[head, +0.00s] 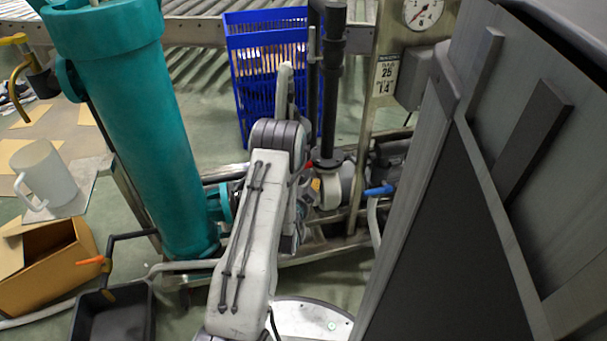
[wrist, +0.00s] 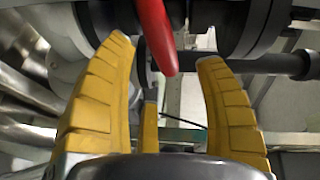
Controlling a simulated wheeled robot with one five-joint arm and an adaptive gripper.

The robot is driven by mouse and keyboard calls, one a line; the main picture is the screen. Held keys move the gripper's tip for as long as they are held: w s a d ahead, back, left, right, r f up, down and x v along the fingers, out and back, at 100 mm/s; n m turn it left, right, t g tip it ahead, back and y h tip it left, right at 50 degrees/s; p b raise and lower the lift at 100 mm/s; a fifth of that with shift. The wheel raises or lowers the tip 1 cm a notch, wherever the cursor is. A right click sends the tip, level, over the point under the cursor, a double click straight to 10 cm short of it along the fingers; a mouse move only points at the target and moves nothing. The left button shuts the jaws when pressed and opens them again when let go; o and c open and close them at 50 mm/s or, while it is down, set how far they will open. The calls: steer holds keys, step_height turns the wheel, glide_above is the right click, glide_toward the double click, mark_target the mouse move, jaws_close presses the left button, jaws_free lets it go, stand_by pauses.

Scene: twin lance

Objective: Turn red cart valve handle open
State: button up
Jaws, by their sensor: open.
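The red valve handle (wrist: 155,35) hangs from the top of the wrist view, its rounded end pointing down. It sits between the tips of my gripper (wrist: 165,54), whose yellow fingers are spread apart. I see clear gaps between the handle and the fingers on both sides. A dark round valve body or flange (wrist: 240,28) is beside the handle. In the head view only a small red bit (head: 309,165) shows beside my arm, and my arm hides my gripper there.
A tall teal cylinder (head: 140,120) stands left of my arm. A blue-handled valve (head: 380,190) and a black vertical pipe (head: 331,90) are close on the right. A large grey panel (head: 470,230) fills the right side. A blue crate (head: 247,75) stands behind.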

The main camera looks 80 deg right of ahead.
steer(key=shift+d+f+b, duration=0.15)
steer(key=shift+d+b, duration=0.4)
steer(key=shift+d, duration=0.5)
steer(key=shift+d+f+b, duration=0.1)
steer(key=shift+d+b, duration=0.45)
steer(key=shift+d, duration=0.5)
steer(key=shift+c, duration=0.5)
steer(key=c, duration=1.1)
